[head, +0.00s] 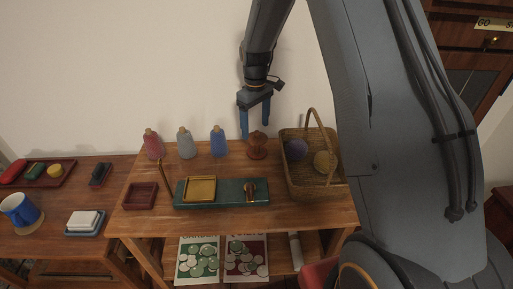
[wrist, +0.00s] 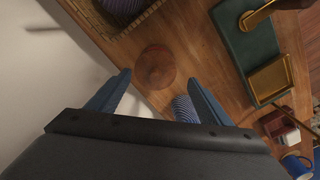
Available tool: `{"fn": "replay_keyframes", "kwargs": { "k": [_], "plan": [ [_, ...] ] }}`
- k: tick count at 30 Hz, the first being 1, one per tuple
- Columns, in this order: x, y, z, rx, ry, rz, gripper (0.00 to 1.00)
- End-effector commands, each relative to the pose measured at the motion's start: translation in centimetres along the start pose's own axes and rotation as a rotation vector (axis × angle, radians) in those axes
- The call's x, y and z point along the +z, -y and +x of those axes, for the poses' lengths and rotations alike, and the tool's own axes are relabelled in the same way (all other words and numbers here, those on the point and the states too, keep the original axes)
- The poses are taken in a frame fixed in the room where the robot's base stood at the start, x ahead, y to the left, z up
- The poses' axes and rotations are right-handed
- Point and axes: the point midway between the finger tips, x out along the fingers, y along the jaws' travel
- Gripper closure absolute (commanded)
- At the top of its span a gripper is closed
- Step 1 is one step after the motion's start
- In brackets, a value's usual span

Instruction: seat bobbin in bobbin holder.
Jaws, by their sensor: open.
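My gripper (head: 255,131) is open and empty above the back of the wooden table, pointing down. A reddish-brown turned wooden piece (head: 256,148), probably the bobbin, stands upright just below the fingertips. In the wrist view this round piece (wrist: 155,67) lies between and beyond the two open fingers (wrist: 159,77), apart from them. A dark green board (head: 225,201) lies at the front of the table. It carries a shallow yellow tray (head: 200,188) and a small brown-and-brass fitting (head: 250,192). Which of these is the bobbin holder I cannot tell for sure.
A wicker basket (head: 312,188) with a tall handle and yarn balls stands close right of the wooden piece. A small red tray (head: 140,196) sits at the left edge. The wall is close behind.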

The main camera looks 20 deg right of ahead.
Motion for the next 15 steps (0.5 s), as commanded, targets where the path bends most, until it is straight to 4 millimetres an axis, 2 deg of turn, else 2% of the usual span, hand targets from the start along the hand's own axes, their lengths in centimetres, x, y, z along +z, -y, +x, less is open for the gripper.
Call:
{"fn": "replay_keyframes", "kwargs": {
  "k": [11, 15],
  "plan": [
    [-0.2, -0.4, 3.6, -0.001, 0.002, -0.006, 0.27],
    [-0.1, -0.8, 5.6, -0.002, 0.004, -0.005, 0.27]
  ]
}}
